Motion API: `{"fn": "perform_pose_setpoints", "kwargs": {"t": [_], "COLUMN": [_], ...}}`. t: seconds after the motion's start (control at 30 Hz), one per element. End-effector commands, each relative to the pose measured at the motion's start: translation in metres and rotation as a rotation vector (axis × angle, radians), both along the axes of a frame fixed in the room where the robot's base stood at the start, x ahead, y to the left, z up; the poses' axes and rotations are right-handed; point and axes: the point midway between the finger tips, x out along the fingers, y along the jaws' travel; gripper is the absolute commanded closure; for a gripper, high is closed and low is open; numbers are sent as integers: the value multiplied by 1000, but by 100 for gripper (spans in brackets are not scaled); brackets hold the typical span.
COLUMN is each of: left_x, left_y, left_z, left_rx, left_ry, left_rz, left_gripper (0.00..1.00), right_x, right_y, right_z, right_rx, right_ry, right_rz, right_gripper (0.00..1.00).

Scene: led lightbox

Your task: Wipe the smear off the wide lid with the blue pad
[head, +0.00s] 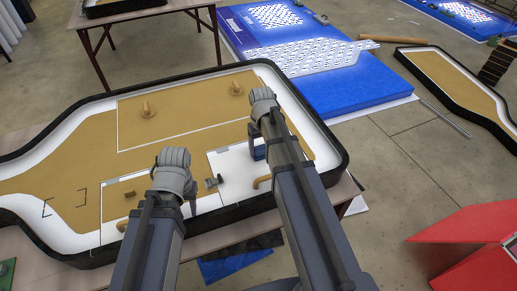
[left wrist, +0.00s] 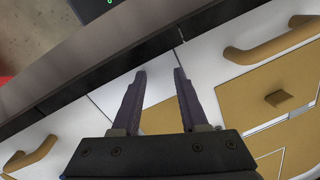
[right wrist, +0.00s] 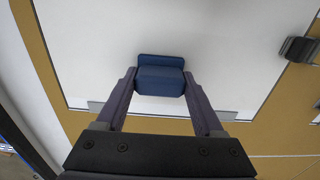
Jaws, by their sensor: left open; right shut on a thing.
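The blue pad (right wrist: 160,80) is between the fingers of my right gripper (right wrist: 160,73), which is shut on it. It also shows in the head view (head: 260,152), partly behind my right arm. The pad is over a plain white panel (right wrist: 225,45); I cannot tell whether it touches. I see no clear smear; part of the white panel is hidden by the pad and arm. A wide tan panel with a white outline (head: 185,115) and two knobs lies beyond it; I cannot tell which panel is the wide lid. My left gripper (left wrist: 160,75) is open and empty above the near edge.
A black raised rim (head: 40,152) surrounds the board. A wooden block (left wrist: 278,98) sits on a tan panel. A blue table (head: 355,85) stands behind at right.

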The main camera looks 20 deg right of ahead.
Motion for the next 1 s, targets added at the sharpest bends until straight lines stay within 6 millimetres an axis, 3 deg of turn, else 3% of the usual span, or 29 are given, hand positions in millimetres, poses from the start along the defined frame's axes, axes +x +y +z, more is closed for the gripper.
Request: {"fn": "perform_pose_setpoints", "kwargs": {"t": [0.4, 0.73, 1.0], "left_x": [0, 0, 0], "left_y": [0, 0, 0], "left_z": [1, 2, 3], "left_rx": [0, 0, 0], "left_ry": [0, 0, 0], "left_rz": [0, 0, 0], "left_gripper": [57, 57, 57], "right_x": [1, 1, 3], "right_y": [-33, -38, -57], "right_z": [1, 2, 3], "right_rx": [-5, -3, -2], "right_ry": [0, 0, 0], "right_rz": [-4, -3, -4], "right_gripper": [83, 83, 83]}}
